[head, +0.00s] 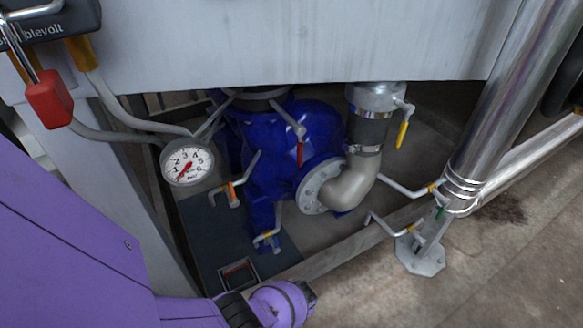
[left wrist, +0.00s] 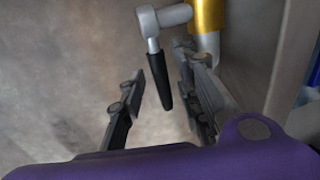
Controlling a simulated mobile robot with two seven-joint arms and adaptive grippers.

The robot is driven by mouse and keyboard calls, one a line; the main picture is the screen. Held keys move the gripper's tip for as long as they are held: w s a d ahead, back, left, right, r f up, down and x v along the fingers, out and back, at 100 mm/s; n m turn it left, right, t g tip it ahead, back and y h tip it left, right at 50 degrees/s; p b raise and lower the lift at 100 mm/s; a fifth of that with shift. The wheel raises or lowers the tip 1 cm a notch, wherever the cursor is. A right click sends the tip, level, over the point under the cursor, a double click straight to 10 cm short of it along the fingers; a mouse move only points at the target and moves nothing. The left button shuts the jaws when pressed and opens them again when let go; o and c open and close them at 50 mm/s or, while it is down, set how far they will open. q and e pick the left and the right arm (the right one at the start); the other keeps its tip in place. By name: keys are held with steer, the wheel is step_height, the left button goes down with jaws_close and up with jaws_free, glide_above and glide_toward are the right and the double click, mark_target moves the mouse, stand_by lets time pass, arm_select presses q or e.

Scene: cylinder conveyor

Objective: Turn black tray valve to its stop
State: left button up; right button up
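A valve lever with a black grip (left wrist: 159,78) hangs from a grey stem and hub (left wrist: 170,16) in the left wrist view. The hub joins a gold-coloured pipe fitting (left wrist: 208,14). My left gripper (left wrist: 162,66) is open, with one finger on each side of the black grip. A gap shows on the left side; on the right the grip is closer to the finger, and I cannot tell if they touch. I cannot make out the black lever in the head view, where my purple arm fills the lower left. My right gripper is not in view.
In the head view a blue pump housing (head: 265,150) stands under a grey panel (head: 300,35). Around it are a pressure gauge (head: 187,162), a curved pipe (head: 350,188), several coloured levers and a steel leg (head: 500,100). Open floor (head: 500,270) lies at the lower right.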

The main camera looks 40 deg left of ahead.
arm_select(q)
steer(key=shift+w+a+r, duration=0.1)
steer(key=shift+w, duration=0.05)
steer(key=shift+r, duration=0.7)
step_height(320, 180, up, 6)
steer(key=d, duration=0.1)
steer(key=shift+s+d+r, duration=0.15)
steer(key=shift+s+d, duration=0.2)
steer(key=shift+s, duration=0.1)
